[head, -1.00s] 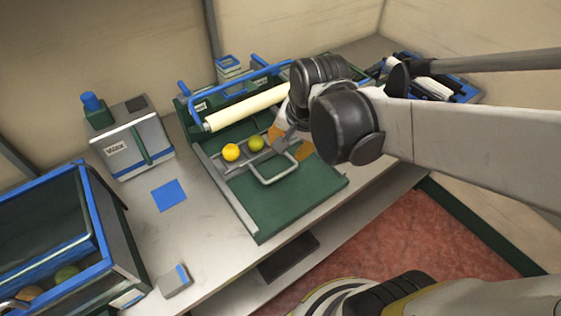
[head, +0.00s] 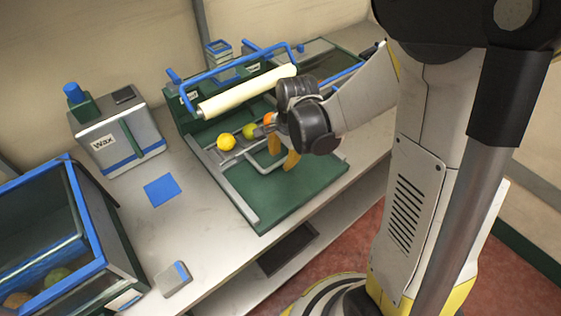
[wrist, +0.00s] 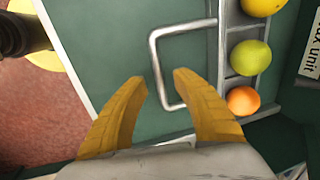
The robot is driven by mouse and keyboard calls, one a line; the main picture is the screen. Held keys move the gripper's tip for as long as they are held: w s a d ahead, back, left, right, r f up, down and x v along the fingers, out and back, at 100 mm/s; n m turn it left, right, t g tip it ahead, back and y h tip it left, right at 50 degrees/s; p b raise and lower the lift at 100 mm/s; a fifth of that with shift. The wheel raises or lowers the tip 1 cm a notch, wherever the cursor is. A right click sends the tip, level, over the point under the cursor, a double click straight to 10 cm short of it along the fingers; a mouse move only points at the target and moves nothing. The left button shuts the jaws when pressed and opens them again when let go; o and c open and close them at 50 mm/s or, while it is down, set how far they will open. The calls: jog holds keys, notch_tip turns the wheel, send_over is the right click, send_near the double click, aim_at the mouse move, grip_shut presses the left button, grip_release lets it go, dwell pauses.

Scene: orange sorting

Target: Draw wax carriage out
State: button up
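The wax carriage is a grey metal fruit rack (head: 233,153) on a green bed, with a bent metal handle (head: 268,172) towards the front. In the wrist view the rack (wrist: 229,84) holds a yellow, a green and an orange fruit, and the handle (wrist: 157,62) reaches left from it. My gripper (head: 291,166) is over the right part of the bed. Its two yellow fingers (wrist: 160,76) are open and empty, with the handle's outer bar showing between the tips. I cannot tell whether they touch it. My wrist hides the bed's right side in the head view.
A cream roller (head: 245,92) and a blue bar (head: 220,67) stand behind the rack. A grey Wax box (head: 120,140) stands left, above a blue square (head: 160,190). A blue-rimmed bin (head: 75,190) with fruit is at lower left. The green bed (head: 265,205) is clear in front.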

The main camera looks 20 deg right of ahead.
jog(key=shift+w+f, duration=0.15)
jog(key=shift+f, duration=0.6)
grip_shut()
